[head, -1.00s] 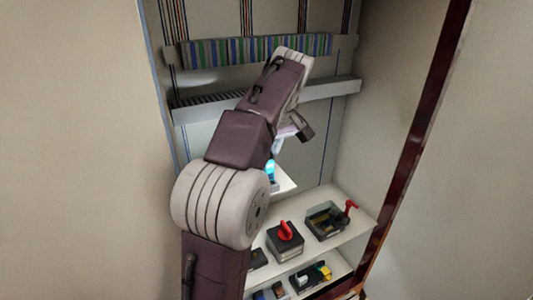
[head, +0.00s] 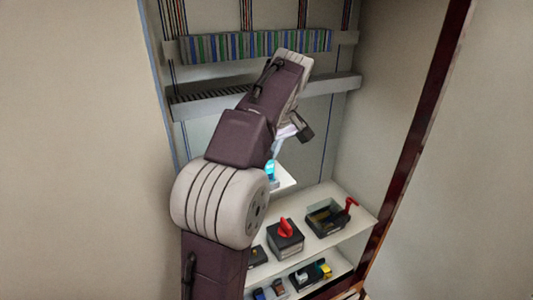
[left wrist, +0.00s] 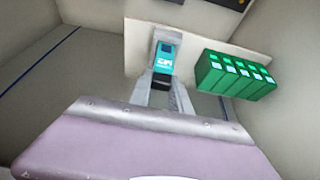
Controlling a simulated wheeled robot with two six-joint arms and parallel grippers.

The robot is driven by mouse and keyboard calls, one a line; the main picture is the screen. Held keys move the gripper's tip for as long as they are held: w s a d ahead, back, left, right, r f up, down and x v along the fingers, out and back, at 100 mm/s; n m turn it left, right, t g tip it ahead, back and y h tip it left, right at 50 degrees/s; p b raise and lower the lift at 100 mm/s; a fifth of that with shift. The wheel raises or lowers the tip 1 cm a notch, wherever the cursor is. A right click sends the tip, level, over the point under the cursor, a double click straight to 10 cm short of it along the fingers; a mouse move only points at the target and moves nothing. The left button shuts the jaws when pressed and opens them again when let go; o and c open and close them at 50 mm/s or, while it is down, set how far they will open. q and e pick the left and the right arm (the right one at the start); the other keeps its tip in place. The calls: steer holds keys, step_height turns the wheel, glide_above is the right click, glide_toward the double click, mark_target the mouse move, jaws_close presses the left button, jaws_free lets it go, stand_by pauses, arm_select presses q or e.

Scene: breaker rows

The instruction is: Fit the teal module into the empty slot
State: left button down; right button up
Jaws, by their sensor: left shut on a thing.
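The teal module (left wrist: 165,62) with a dark lower end is between the fingers of my left gripper (left wrist: 160,92) in the left wrist view. The gripper is shut on it. A small bit of teal (head: 271,168) shows just beside my left arm in the head view, over or by a white shelf. An upper row of striped blue, green and white modules (head: 225,48) runs along the cabinet back. A lower rail (head: 335,88) is partly hidden by my arm. I cannot make out the empty slot. My right gripper is not in view.
A row of green modules (left wrist: 235,75) stands on the white shelf (left wrist: 140,35), right of the teal module. Lower shelves hold a black box with a red handle (head: 285,238) and a dark tray (head: 325,217). A dark red post (head: 420,140) edges the cabinet's right.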

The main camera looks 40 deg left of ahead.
arm_select(q)
steer(key=shift+f+b, duration=0.65)
steer(key=shift+f, duration=0.2)
steer(key=c, duration=1.1)
jaws_free()
steer(key=shift+r, duration=0.1)
steer(key=shift+r, duration=0.1)
steer(key=p+v, duration=0.2)
steer(key=v, duration=0.7)
steer(key=shift+d, duration=0.1)
